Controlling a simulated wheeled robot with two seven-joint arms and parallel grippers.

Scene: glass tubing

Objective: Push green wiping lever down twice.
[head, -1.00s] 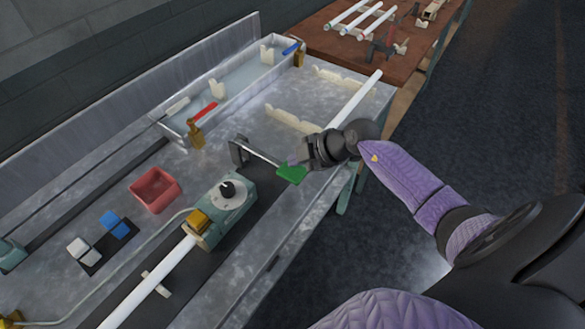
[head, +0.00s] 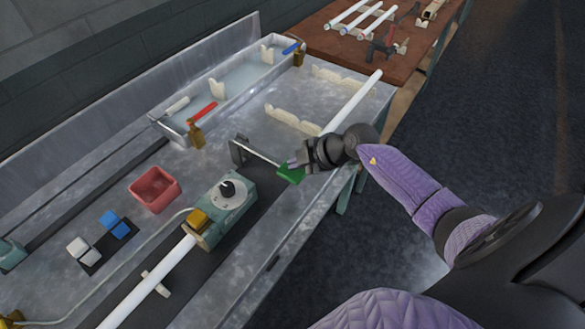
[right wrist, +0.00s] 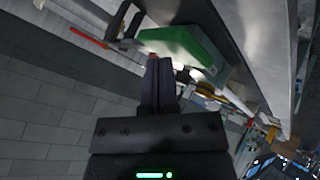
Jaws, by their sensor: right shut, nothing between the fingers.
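The green wiping lever (head: 290,175) is a green pad at the end of a thin metal rod, which runs from a dark bracket (head: 238,151) on the bench. My right gripper (head: 293,163) is shut and empty, with its fingertips right at the green pad and covering its upper edge in the head view. In the right wrist view the green pad (right wrist: 185,45) lies just beyond the closed fingertips (right wrist: 160,66). I cannot tell whether they touch. My left gripper is not in view.
A long glass tube (head: 352,102) lies behind my right gripper. A teal device with a dial (head: 229,196), a red bin (head: 155,188) and a water trough (head: 240,88) stand to the left. A wooden table (head: 350,50) with more tubes is behind.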

